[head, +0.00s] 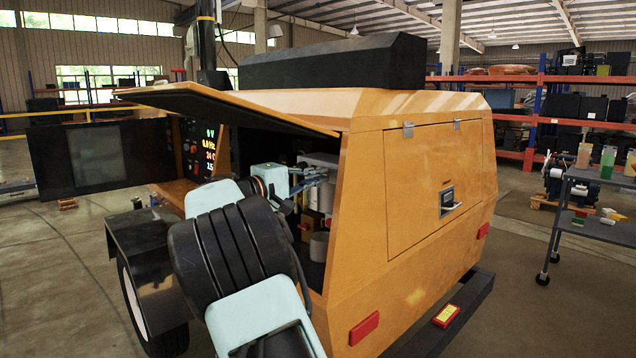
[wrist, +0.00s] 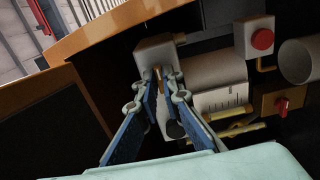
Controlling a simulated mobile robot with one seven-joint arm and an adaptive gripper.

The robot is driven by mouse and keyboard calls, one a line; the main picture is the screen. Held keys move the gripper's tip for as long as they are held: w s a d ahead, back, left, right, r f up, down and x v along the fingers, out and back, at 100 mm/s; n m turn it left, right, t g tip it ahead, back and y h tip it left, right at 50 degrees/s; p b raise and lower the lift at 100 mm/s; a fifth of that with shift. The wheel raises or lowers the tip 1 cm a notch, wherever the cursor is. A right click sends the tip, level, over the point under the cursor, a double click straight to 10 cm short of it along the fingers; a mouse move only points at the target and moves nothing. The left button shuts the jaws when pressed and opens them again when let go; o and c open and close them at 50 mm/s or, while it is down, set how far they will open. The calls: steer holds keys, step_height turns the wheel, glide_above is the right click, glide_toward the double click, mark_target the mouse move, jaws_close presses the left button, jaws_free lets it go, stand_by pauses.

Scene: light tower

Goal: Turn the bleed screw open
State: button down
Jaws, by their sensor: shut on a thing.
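My gripper (wrist: 160,78) is in the wrist view with its blue-padded fingers close together. Its tips are shut on a small brass-coloured piece, which looks like the bleed screw (wrist: 160,76), at the face of a light grey block (wrist: 152,50). The fingers hide most of the screw, so I cannot tell how far it is turned. A grey cylinder (wrist: 213,72) with a scale label joins the block on the right. In the head view my gripper (head: 322,172) reaches into the open side bay of the orange light tower (head: 345,240), under the raised door (head: 225,105).
Right of the cylinder in the wrist view are a red button on a pale box (wrist: 262,39), a brass block with a red handle (wrist: 282,104) and a pale cylinder (wrist: 300,62). The orange housing edge (wrist: 110,30) runs close to the upper left of my gripper.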

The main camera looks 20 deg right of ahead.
stand_by(0.4)
steer(key=c, duration=2.1)
jaws_free()
steer(key=shift+a, duration=0.1)
steer(key=v, duration=1.2)
